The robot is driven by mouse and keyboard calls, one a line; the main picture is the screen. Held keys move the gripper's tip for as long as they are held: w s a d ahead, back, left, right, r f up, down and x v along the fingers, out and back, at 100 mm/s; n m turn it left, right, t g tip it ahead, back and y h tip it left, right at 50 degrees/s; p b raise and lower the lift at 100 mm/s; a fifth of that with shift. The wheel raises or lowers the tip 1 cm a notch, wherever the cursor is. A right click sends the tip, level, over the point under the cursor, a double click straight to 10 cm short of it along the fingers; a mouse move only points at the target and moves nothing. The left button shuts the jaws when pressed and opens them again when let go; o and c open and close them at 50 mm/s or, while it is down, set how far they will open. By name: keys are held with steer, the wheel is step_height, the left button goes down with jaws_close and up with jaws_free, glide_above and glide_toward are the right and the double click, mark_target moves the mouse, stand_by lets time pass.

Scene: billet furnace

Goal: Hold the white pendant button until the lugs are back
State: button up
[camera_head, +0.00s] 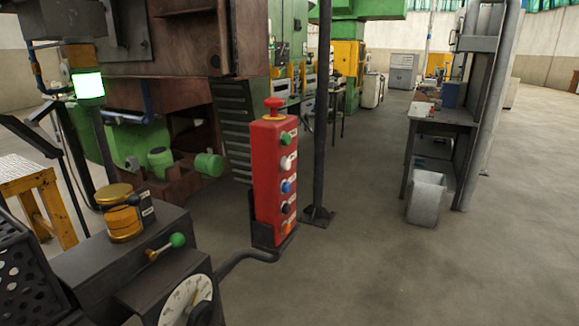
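The red pendant (272,180) stands upright in a dark holder at the centre of the head view. Its face carries a column of buttons, with the white button (286,163) second from the top, below a green one (285,137). Blue, black and orange buttons sit below the white one. A red mushroom knob (274,104) is on top. Nothing touches the white button. I cannot make out the lugs in this view. My gripper is not in view.
A dark control box with a green-knobbed lever (176,241), a gold cylinder (121,214) and a dial (187,301) fills the lower left. A dark post (322,110) stands behind the pendant. A grey bin (426,198) is at right. The floor at lower right is clear.

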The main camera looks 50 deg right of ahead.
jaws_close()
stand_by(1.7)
